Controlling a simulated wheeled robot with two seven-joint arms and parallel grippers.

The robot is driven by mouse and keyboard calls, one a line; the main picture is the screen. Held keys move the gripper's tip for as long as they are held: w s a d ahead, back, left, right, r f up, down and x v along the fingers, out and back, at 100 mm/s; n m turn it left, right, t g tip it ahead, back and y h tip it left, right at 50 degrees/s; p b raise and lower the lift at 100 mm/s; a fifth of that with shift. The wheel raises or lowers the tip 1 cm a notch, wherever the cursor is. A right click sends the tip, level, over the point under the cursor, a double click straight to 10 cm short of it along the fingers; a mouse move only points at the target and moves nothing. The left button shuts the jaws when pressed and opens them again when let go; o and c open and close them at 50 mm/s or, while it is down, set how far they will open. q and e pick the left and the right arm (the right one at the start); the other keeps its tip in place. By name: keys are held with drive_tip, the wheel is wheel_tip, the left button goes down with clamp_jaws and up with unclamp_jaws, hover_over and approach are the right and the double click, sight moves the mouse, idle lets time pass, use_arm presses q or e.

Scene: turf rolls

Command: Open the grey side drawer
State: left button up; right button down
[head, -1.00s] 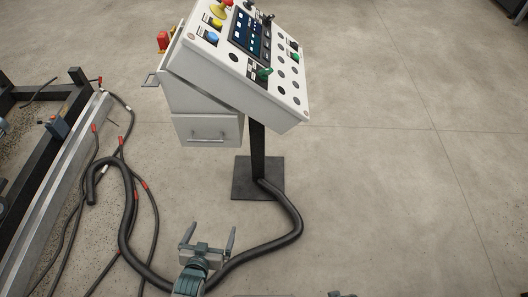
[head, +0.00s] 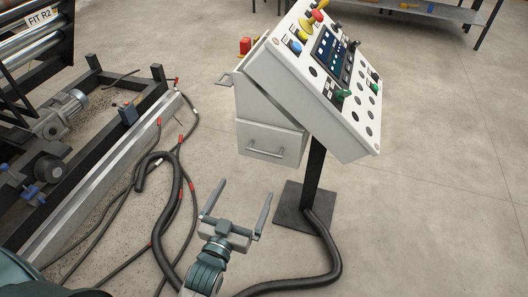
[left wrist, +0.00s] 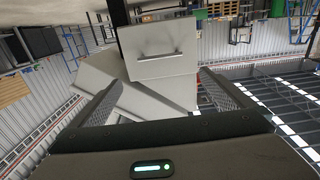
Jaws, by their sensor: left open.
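The grey side drawer (head: 268,143) is a light grey box under the left side of the control console (head: 318,80). It looks shut, and a bar handle (head: 265,153) runs across its front. My left gripper (head: 236,203) is open and empty, below and a little left of the drawer, apart from it. In the left wrist view the drawer front (left wrist: 160,58) and its handle (left wrist: 159,55) appear upside down, ahead of and between the open fingers (left wrist: 158,95). My right gripper is not in view.
The console stands on a black post with a square base plate (head: 291,205). A thick black hose (head: 330,262) and several cables with red ends lie on the floor. A dark metal frame (head: 95,150) stands at left. The floor at right is clear.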

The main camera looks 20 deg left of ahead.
sight(263, 153)
use_arm(q)
drive_tip(key=w, duration=1.7)
drive_tip(key=shift+w+d, duration=0.15)
drive_tip(key=shift+d, duration=0.1)
drive_tip(key=shift+c, duration=0.6)
drive_tip(key=c, duration=1.1)
